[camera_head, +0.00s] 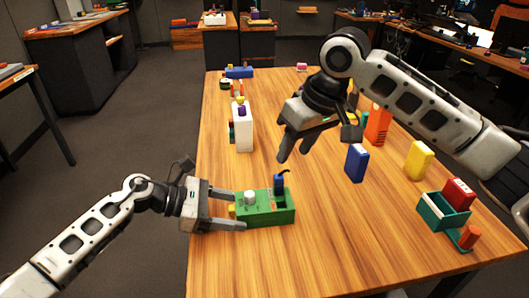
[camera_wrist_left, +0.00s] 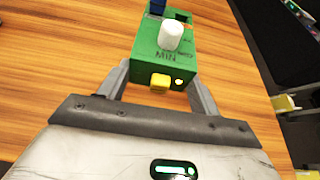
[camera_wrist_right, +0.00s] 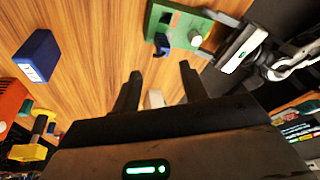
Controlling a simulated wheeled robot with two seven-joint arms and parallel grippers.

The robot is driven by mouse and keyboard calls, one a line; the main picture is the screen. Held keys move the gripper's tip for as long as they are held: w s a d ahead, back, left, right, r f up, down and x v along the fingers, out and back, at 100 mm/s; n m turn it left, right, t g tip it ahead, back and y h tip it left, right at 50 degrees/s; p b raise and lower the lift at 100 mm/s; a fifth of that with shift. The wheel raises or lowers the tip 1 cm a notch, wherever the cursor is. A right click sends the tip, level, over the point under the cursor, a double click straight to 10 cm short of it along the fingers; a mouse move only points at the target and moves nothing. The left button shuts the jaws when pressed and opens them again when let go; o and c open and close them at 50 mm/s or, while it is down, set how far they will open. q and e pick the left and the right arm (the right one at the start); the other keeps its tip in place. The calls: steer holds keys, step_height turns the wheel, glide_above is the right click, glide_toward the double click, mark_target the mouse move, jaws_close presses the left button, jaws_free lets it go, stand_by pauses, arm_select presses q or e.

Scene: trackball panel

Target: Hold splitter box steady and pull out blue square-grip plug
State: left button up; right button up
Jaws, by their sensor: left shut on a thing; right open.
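The green splitter box (camera_head: 266,210) sits on the wooden table near its left edge, with a white knob, a yellow button and a dark opening on it. The blue plug (camera_head: 279,184) stands upright in its top, with a dark cable curling from it. My left gripper (camera_head: 237,210) is shut on the box's left end; in the left wrist view the fingers straddle the box (camera_wrist_left: 168,55) around the yellow button. My right gripper (camera_head: 295,150) is open and empty, above and behind the plug. In the right wrist view the plug (camera_wrist_right: 162,43) is beyond the fingertips.
A blue box (camera_head: 356,163), a yellow box (camera_head: 418,160) and an orange box (camera_head: 377,125) stand to the right. A teal tray (camera_head: 436,214) with a red block is at the far right. A white panel (camera_head: 242,128) stands behind the splitter box. The table's front middle is clear.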

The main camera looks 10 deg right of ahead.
mark_target(279, 177)
steer(key=a+f+m+g+h, duration=0.1)
steer(key=f+m, duration=0.1)
steer(key=f, duration=0.1)
steer(key=w+a+f+m+h, duration=0.1)
steer(key=f, duration=0.2)
steer(key=f+m+g, duration=0.1)
steer(key=f+m, duration=0.1)
steer(key=f, duration=0.1)
steer(key=shift+w+a+f+m+g+h, duration=0.15)
steer(key=shift+a+f+m+g+h, duration=0.15)
steer(key=shift+a+h, duration=0.1)
steer(key=shift+c, duration=0.3)
steer(key=shift+r, duration=0.15)
jaws_close()
